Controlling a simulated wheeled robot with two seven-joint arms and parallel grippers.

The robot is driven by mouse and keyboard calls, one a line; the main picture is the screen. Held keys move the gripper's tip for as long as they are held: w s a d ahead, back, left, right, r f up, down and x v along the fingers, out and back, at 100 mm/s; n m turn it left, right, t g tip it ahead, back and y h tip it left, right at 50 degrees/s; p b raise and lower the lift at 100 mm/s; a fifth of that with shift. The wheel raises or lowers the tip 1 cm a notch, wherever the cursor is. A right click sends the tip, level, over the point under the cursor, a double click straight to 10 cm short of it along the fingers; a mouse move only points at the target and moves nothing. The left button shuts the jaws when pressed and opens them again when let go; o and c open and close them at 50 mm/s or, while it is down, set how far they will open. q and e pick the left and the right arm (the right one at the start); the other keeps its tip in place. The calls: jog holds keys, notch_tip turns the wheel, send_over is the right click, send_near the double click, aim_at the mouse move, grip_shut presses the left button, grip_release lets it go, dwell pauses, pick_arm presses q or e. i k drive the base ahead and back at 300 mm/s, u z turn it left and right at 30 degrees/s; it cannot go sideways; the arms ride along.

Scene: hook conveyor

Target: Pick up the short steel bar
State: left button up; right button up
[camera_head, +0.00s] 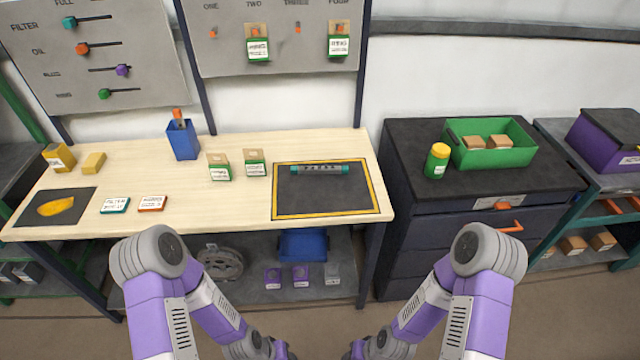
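A short grey bar (320,169) with teal ends and dark markings lies flat near the back edge of a black mat (325,200) with a yellow border. The mat is on the right part of the pale wooden bench (180,220). Nothing touches the bar from above. My two arms come up in the foreground and fold back down to the bottom edge, well in front of the bench. Their wrists are cut off there, and I see no fingers of either gripper.
Green-and-tan boxes (219,167) and a blue holder (183,140) stand left of the mat. A dark cabinet to the right carries a yellow-capped green jar (437,161) and a green bin (520,155). The bench front is mostly clear.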

aim_at(344, 169)
jog(key=z, duration=1.35)
jog(key=i, duration=0.9)
jog(key=u, duration=2.15)
